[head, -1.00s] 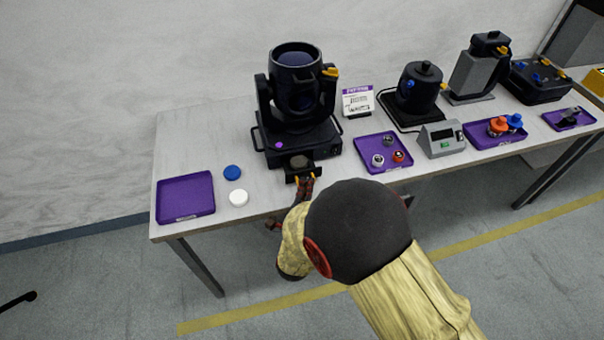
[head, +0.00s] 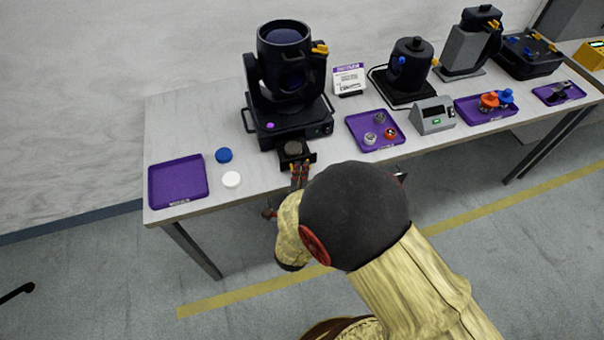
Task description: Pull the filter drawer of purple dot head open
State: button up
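The purple dot head is a black moving-head lamp (head: 287,75) on a black base, standing on the table, with a purple dot (head: 270,125) on the base. Its filter drawer (head: 312,157) sticks out of the front of the base, open, with a grey round filter (head: 293,148) lying in it. My gripper (head: 299,168) is at the drawer's front edge, with its fingers pointing at it. The fingers are small and partly blurred, so I cannot tell whether they are closed on the handle. My arm hides the table edge below.
An empty purple tray (head: 178,182), a blue disc (head: 224,156) and a white disc (head: 232,180) lie left of the drawer. A purple tray (head: 363,146) with small parts and a grey meter (head: 433,115) stand to the right.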

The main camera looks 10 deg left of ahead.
jog(key=v, duration=1.2)
dwell(0.5)
